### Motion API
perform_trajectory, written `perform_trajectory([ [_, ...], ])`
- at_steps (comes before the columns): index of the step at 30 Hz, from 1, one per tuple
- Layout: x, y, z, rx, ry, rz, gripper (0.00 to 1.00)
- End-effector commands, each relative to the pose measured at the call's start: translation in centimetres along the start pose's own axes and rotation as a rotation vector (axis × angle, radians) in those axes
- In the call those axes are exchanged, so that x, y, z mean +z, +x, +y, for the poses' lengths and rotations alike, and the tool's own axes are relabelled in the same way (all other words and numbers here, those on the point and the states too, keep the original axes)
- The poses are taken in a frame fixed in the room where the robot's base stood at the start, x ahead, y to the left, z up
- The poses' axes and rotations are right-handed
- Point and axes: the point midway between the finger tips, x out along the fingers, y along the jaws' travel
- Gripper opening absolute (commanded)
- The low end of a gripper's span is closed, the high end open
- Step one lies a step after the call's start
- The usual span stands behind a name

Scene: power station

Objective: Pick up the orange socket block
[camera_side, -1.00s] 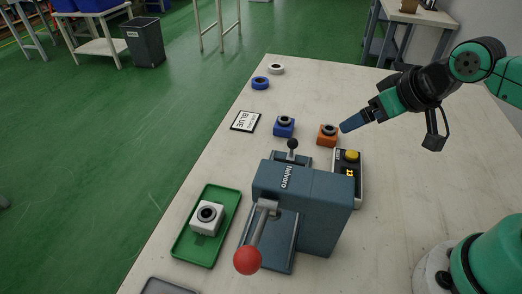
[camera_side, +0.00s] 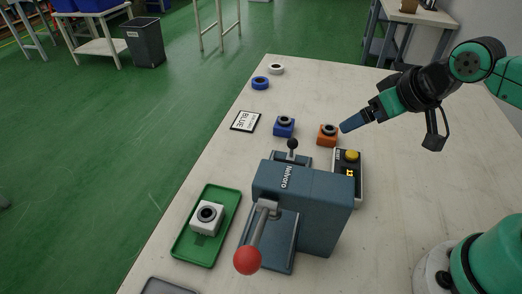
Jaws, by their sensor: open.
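The orange socket block (camera_side: 326,140), with a dark ring on top, stands on the pale table. My gripper (camera_side: 347,126) is just to the right of the block in the picture, with its blue-grey fingers pointing down and left towards it. The jaws are open and hold nothing. From this side the fingers overlap in the picture, and I cannot tell how far they are from the block.
A blue socket block (camera_side: 283,132) stands left of the orange one. The blue-grey press (camera_side: 318,205) with a red-knobbed lever and a control box (camera_side: 346,190) stand in front. A green tray (camera_side: 187,249) holds a white block (camera_side: 201,224). A "BLUE" card (camera_side: 244,121) lies farther left.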

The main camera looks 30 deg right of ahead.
Motion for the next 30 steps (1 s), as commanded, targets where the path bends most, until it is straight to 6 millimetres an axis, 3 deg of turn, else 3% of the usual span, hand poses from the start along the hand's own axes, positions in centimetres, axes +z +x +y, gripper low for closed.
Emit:
perform_trajectory([
  [10,-0.2,0.0,0.1,0.001,0.011,-0.008,0.95],
  [17,-2.7,1.0,0.9,0.026,0.18,-0.135,0.95],
  [24,-5.4,5.1,2.5,0.103,0.465,-0.341,0.95],
  [30,-5.9,9.6,4.0,0.189,0.674,-0.49,0.95],
])
